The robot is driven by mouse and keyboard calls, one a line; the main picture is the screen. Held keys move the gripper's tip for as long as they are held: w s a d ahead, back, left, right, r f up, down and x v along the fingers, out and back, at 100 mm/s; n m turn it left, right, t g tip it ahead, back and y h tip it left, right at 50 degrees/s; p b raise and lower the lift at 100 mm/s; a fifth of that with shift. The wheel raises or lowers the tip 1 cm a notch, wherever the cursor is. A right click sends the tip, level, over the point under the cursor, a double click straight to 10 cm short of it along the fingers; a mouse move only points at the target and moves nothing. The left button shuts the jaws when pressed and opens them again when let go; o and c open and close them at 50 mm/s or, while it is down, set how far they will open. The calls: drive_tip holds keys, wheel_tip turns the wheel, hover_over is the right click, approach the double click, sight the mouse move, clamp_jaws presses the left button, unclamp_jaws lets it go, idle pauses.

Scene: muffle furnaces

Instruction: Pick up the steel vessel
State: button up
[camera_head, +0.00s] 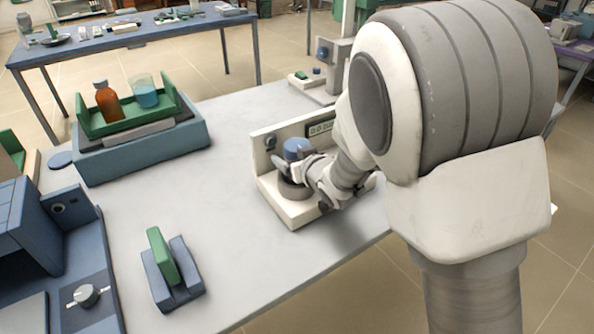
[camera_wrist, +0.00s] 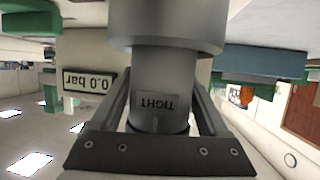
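The steel vessel (camera_wrist: 165,28) is a grey cylinder with a narrower neck that bears a label reading TIGHT. It stands upright on a cream unit (camera_head: 303,212) in the head view, partly hidden by my gripper, with a blue-grey top (camera_head: 297,148) and a dark round lower part (camera_head: 293,190). My gripper (camera_wrist: 161,82) has one finger on each side of the narrow neck in the wrist view, which is upside down. The fingers lie close along the neck's edges; whether they press on it cannot be told. The unit's display reads 0.0 bar (camera_wrist: 88,81).
A green tray (camera_head: 140,122) with an amber bottle (camera_head: 107,102) and a blue beaker (camera_head: 145,92) stands back left. A green block in a blue holder (camera_head: 173,270) sits in front. A blue apparatus (camera_head: 60,250) is at left. The middle of the table (camera_head: 220,190) is clear.

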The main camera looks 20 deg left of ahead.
clamp_jaws()
drive_tip(key=shift+r, duration=0.15)
